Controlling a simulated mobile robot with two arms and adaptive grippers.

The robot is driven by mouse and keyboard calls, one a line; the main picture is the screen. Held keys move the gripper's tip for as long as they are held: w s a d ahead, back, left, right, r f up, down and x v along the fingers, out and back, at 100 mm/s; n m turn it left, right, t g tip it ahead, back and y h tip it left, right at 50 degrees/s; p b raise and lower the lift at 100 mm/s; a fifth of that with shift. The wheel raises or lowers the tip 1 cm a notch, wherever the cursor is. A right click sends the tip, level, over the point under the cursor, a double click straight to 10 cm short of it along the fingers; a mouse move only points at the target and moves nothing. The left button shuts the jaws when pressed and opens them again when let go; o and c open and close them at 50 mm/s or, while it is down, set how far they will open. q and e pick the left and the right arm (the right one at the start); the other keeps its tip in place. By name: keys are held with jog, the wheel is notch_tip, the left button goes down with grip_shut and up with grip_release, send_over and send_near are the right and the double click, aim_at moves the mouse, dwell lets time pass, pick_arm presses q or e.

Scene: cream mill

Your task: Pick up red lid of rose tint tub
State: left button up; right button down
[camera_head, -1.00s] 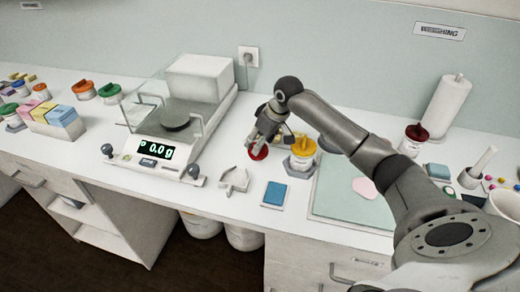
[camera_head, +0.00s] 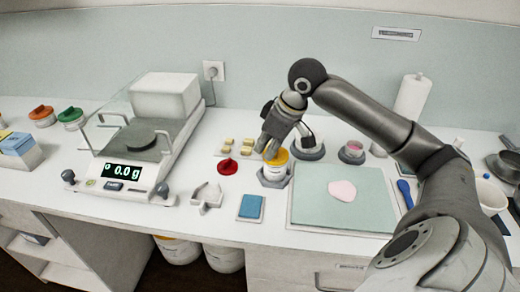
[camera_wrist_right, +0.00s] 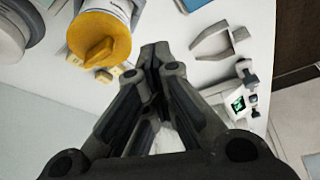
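A red lid (camera_head: 227,166) lies on the white counter, left of a tub with a yellow-orange lid (camera_head: 274,168). An open tub with a pink inside (camera_head: 351,151) stands farther right, beside my arm; I cannot read its label. My right gripper (camera_head: 265,148) is above and in front of the yellow-lidded tub, to the right of the red lid and apart from it. In the right wrist view its fingertips (camera_wrist_right: 160,52) meet, with nothing seen between them. The yellow lid (camera_wrist_right: 98,40) shows left of the fingers there; the red lid does not show. My left gripper is out of view.
A balance (camera_head: 140,150) stands to the left. Small yellow blocks (camera_head: 228,142) lie behind the red lid. A grey-white bracket (camera_head: 207,195), a blue pad (camera_head: 251,207) and a green mat (camera_head: 375,185) with a pink patch occupy the front. Bare counter lies around the red lid.

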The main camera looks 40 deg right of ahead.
jog(key=shift+s+r, duration=0.1)
jog(key=shift+c, duration=2.2)
grip_release()
